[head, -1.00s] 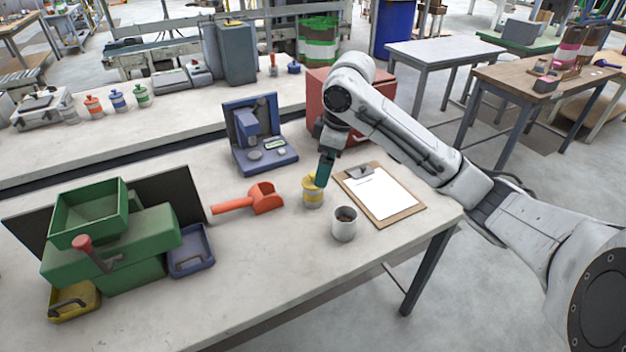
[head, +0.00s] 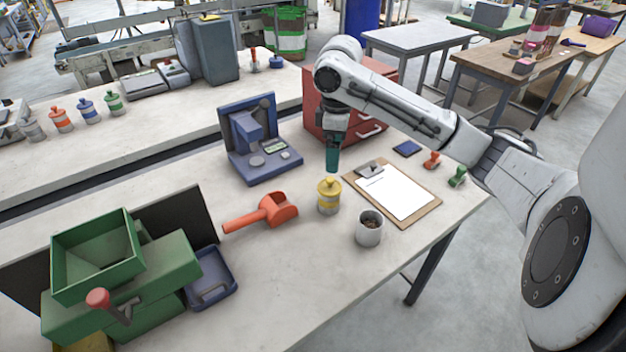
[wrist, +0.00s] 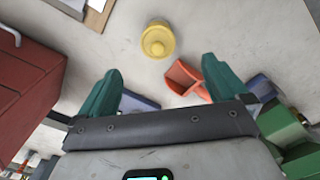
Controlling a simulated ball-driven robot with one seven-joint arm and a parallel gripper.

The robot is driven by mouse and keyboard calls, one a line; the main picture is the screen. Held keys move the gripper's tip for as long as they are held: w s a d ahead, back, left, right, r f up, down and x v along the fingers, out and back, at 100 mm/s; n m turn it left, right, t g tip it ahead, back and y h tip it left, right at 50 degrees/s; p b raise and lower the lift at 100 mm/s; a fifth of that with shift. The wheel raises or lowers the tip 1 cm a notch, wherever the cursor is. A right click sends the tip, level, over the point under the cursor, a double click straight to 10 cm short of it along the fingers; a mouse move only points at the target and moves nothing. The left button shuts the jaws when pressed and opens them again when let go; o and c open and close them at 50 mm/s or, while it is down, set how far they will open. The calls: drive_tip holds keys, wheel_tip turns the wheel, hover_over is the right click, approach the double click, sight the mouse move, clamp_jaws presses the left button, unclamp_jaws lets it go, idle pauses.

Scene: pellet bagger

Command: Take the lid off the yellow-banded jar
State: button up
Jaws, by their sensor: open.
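The yellow-banded jar (head: 328,202) stands upright on the bench, a grey jar with a yellow band. Its yellow lid (head: 329,186) with a knob sits on top. The lid also shows from above in the wrist view (wrist: 157,40), ahead of the fingers and a little left of the middle of the picture. My gripper (head: 333,168) has green fingers and points down just above and behind the jar in the head view.
An orange scoop (head: 262,212) lies left of the jar. A grey cup (head: 369,230) stands at its front right, and a clipboard (head: 398,192) lies to the right. Bare bench lies in front.

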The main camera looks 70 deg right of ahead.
drive_tip(key=shift+w+f, duration=0.15)
drive_tip(key=shift+f, duration=0.2)
hover_over(330, 179)
drive_tip(key=f, duration=0.4)
drive_tip(key=shift+s+a+f, duration=0.15)
drive_tip(key=shift+s+f, duration=0.05)
drive_tip(key=shift+f, duration=0.2)
drive_tip(key=shift+w+d+f+p, duration=0.1)
drive_tip(key=shift+f+p, duration=0.35)
drive_tip(key=shift+f, duration=0.9)
drive_tip(key=shift+w+d+f+p, duration=0.1)
drive_tip(key=shift+f+p, duration=0.3)
drive_tip(key=shift+f, duration=0.9)
drive_tip(key=shift+c, duration=0.5)
drive_tip(key=c, duration=1)
drive_tip(key=shift+r, duration=0.1)
